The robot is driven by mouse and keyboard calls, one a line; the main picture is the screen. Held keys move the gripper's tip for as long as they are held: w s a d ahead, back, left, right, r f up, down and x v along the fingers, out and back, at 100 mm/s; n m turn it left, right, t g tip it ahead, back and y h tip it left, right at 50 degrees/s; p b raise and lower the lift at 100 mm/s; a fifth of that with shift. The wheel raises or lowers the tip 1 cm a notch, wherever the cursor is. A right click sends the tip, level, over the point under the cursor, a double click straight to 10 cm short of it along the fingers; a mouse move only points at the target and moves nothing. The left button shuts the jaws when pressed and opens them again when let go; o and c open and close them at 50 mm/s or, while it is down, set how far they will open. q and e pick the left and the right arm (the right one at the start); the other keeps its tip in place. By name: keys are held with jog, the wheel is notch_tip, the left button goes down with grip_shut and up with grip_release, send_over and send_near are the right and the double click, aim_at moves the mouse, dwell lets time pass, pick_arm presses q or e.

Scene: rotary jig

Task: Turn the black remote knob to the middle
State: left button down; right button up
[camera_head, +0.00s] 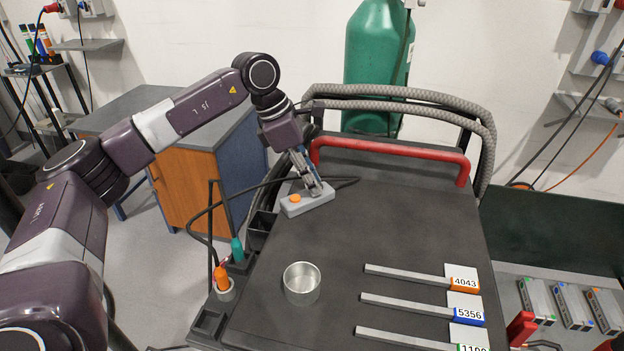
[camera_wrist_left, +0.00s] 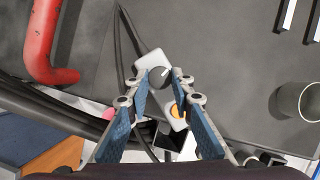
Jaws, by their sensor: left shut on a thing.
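The grey remote (camera_head: 306,204) lies on the dark cart top near its back left corner, with an orange button (camera_head: 295,198) at its left end. The remote (camera_wrist_left: 150,60) also shows in the wrist view, as does the orange button (camera_wrist_left: 175,110). The black knob (camera_wrist_left: 157,77) is between my left fingertips and has a small white mark at its right side in that view. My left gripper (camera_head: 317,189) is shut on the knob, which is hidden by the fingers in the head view. My right gripper is not in view.
A metal cup (camera_head: 301,284) stands at the front of the cart top. Several labelled bars (camera_head: 408,276) lie at the right. A red rail (camera_head: 390,152) runs along the back edge. A black cable (camera_head: 240,187) passes by the remote. The middle of the cart is clear.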

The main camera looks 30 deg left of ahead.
pick_arm(q)
jog(key=shift+w+m+g, duration=0.1)
jog(key=shift+m+g, duration=0.3)
jog(key=shift+m, duration=0.7)
dwell(0.9)
jog(key=c, duration=1.7)
grip_release()
jog(key=v, duration=1.2)
jog(key=shift+a, duration=0.25)
jog(key=shift+w, duration=0.1)
